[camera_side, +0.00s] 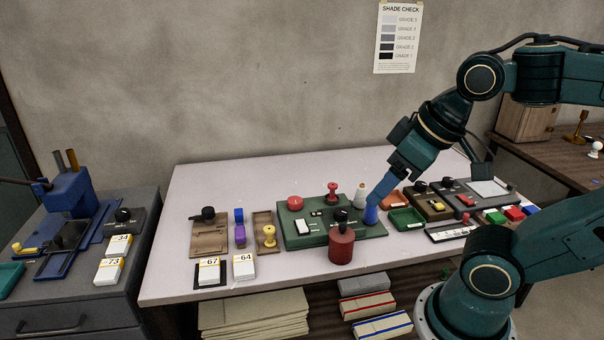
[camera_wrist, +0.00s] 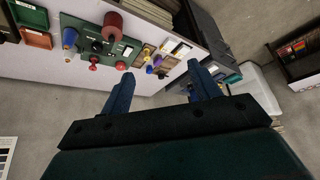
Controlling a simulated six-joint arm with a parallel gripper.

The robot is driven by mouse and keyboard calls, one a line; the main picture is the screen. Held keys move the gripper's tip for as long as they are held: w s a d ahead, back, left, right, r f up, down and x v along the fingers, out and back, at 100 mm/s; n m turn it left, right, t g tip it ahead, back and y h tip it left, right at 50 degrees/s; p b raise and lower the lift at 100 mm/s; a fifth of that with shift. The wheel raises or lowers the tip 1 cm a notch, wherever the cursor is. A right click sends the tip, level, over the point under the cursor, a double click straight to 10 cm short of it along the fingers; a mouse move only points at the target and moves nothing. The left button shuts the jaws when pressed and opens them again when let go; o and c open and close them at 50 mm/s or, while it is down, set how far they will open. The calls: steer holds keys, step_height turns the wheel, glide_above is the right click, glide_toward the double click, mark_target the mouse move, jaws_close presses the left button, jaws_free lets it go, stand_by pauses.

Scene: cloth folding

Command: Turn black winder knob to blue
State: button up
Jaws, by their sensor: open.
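Several black knobs are in view, and I cannot tell for sure which is the winder's. One black knob (camera_side: 341,216) is on the green panel (camera_side: 292,238), partly behind a red cylinder; in the wrist view this knob (camera_wrist: 97,46) sits beside that cylinder. Another black knob (camera_side: 208,213) is on a brown board at the left. A blue cone (camera_side: 371,215) is at the green panel's right end. My gripper (camera_side: 377,198) overlaps the cone in the side view. In the wrist view my gripper (camera_wrist: 159,72) is open, with nothing between its fingers. The knobs' colour marks are too small to read.
The red cylinder (camera_side: 341,247) stands at the green panel's front edge. Red knobs (camera_side: 295,203), a purple block (camera_side: 240,236) and a yellow spool (camera_side: 269,237) are nearby. White number cards (camera_side: 243,267) lie at the front left. The table's back left (camera_side: 215,182) is clear.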

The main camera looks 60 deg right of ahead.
steer(key=w+d+n+g, duration=0.2)
steer(key=w+d, duration=0.3)
steer(key=w, duration=0.3)
steer(key=n+g, duration=0.4)
steer(key=n, duration=0.1)
glide_above(341, 211)
step_height(341, 211, down, 16)
steer(key=shift+d, duration=0.1)
steer(key=shift+f, duration=0.1)
steer(key=shift+f, duration=6.8)
steer(key=shift+c, duration=0.4)
